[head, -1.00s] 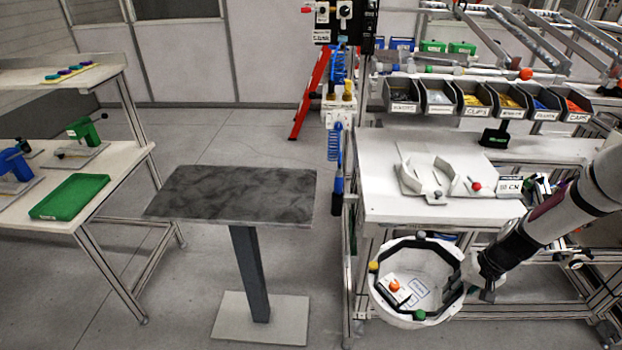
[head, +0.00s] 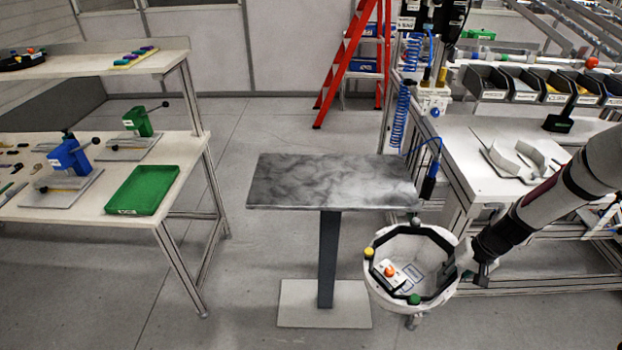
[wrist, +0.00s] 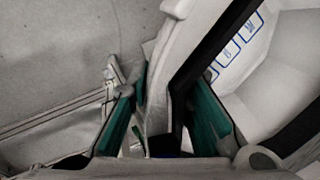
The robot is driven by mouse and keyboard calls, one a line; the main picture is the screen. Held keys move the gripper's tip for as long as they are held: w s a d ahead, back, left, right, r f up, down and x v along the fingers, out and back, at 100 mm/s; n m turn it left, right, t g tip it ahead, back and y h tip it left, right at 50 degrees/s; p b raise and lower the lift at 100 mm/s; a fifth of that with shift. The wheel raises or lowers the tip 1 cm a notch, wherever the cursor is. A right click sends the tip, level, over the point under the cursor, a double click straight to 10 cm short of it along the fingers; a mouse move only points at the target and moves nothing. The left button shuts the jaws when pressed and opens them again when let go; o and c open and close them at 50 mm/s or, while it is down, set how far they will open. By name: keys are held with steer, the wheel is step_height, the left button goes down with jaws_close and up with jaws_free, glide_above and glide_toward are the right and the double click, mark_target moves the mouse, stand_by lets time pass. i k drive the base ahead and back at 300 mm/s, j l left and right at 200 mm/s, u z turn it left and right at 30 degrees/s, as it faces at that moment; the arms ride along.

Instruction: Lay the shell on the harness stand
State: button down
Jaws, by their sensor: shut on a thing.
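The shell (head: 443,262) is a white bowl, open side up, with a black inner rim and yellow, green and grey knobs on it. A white box with an orange button sits inside. My gripper (head: 472,272) is shut on the shell's right wall and holds it in the air. In the wrist view the shell wall (wrist: 185,55) passes between the green-padded fingers of my gripper (wrist: 172,118). No stand is labelled as the harness stand; a white cradle with curved arms (head: 518,158) lies on the right bench, partly cut off by my arm.
A pedestal table (head: 330,182) with a bare grey marbled top stands just behind and left of the shell. The left bench (head: 95,207) holds a green tray (head: 143,190) and blue and green presses. A red ladder (head: 345,65) stands behind. Floor is clear between bench and pedestal.

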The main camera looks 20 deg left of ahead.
mark_target(324, 177)
steer(key=k+j, duration=0.1)
steer(key=j, duration=0.35)
steer(key=k+j, duration=0.15)
steer(key=j, duration=0.25)
steer(key=k+j, duration=0.1)
steer(key=j, duration=0.35)
steer(key=k+j, duration=0.1)
steer(key=j, duration=0.35)
